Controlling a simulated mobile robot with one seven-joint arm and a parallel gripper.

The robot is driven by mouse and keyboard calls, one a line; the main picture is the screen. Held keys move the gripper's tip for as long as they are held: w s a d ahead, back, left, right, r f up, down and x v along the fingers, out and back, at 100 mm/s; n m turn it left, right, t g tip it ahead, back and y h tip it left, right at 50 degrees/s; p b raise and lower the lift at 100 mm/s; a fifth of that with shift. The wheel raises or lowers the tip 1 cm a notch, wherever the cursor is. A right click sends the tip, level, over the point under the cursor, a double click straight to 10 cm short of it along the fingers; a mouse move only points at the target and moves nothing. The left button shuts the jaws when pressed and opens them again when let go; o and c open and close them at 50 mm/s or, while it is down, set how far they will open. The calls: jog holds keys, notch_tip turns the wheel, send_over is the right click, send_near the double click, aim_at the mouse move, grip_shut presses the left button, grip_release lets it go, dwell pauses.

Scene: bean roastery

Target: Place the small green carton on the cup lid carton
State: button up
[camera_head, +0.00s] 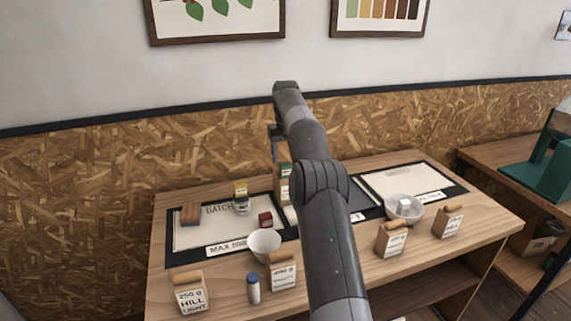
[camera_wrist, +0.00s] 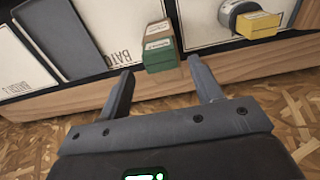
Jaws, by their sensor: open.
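The small green carton (camera_wrist: 160,46) with a white label sits between and just beyond my fingertips in the wrist view. In the head view, the green carton (camera_head: 284,168) appears to rest on top of a brown carton (camera_head: 283,190) with a white label, likely the cup lid carton; my arm partly hides this stack. My gripper (camera_wrist: 160,68) is open, with a finger on each side of the green carton and a gap to it. In the head view my gripper (camera_head: 276,142) is above and behind the stack, near the back of the table.
A yellow carton (camera_head: 240,187) stands on a tin on the left mat. A wooden block (camera_head: 190,214), a red box (camera_head: 265,219), white bowls (camera_head: 265,244) and (camera_head: 404,209), and several labelled bags (camera_head: 191,297) surround the mats. The wood-chip wall is close behind.

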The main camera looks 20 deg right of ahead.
jog(key=shift+a+r, duration=0.1)
jog(key=shift+r, duration=1.15)
jog(key=s+a+r+t, duration=0.1)
jog(key=s+a+r, duration=0.5)
jog(key=s, duration=0.4)
jog(key=s+a+r+t, duration=0.2)
jog(key=s+a+r, duration=0.2)
jog(key=s+r, duration=0.55)
jog(key=s+a+f+t, duration=0.1)
jog(key=s+f, duration=0.3)
jog(key=s, duration=0.6)
jog(key=s+a+f, duration=0.1)
jog(key=s+f, duration=0.4)
jog(key=s, duration=0.5)
jog(key=s+a+f+t, duration=0.1)
jog(key=s+f, duration=0.3)
jog(key=s, duration=0.7)
jog(key=shift+a+f+t, duration=0.3)
jog(key=shift+a+f, duration=0.1)
